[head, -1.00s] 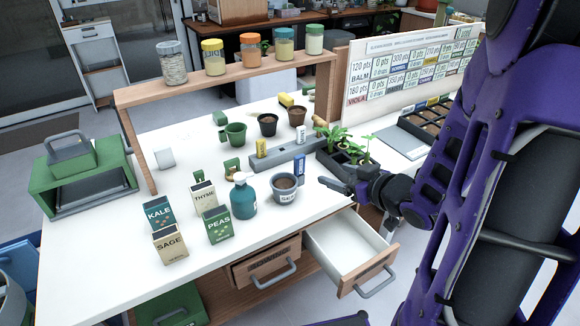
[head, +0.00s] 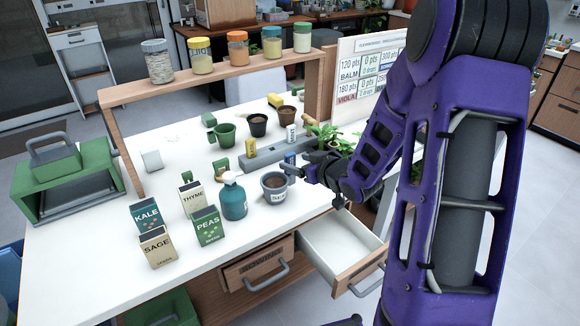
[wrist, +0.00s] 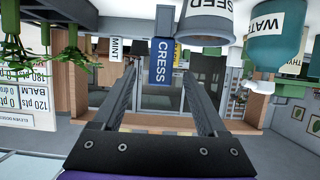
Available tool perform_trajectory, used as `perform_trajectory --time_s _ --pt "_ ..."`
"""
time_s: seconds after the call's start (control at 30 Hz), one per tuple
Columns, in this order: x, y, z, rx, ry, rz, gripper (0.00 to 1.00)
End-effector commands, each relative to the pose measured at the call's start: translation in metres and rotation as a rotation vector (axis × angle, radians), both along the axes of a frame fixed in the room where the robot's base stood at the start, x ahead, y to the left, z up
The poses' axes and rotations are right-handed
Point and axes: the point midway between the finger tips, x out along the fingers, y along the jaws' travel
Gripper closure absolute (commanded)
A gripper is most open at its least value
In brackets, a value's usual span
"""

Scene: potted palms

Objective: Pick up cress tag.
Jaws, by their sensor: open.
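The blue cress tag (head: 290,158) stands upright at the near right end of a grey slotted block (head: 258,160) on the table. In the wrist view, which is upside down, the tag (wrist: 162,60) shows its CRESS lettering. My gripper (head: 291,170) is at the tag, coming from the right, and partly covers its lower part in the head view. In the wrist view my open gripper (wrist: 158,72) has one finger on each side of the tag, with gaps on both sides. Whether the fingertips reach past the tag is hard to tell.
A grey seed pot (head: 274,194) and a teal water bottle (head: 234,200) stand close in front of the block. A white mint tag (wrist: 116,48) is near the cress tag. Seedlings (head: 322,132) stand behind my arm. An open drawer (head: 335,243) juts out below.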

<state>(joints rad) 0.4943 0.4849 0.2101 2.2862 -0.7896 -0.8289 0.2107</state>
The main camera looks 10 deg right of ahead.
Motion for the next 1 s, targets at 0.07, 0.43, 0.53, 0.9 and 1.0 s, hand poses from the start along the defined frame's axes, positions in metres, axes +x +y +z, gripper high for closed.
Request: perform_trajectory --time_s 0.07,0.43,0.53,0.9,1.0 --pt "0.011 0.006 -0.009 0.002 0.001 0.003 0.25" --pt "0.034 0.014 -0.019 0.0 0.001 0.001 0.25" --pt "0.034 0.014 -0.018 0.0 0.001 0.001 0.25" --pt "0.034 0.014 -0.018 0.0 0.001 0.0 0.9" --pt "0.034 0.013 -0.018 0.0 0.001 0.0 1.0"
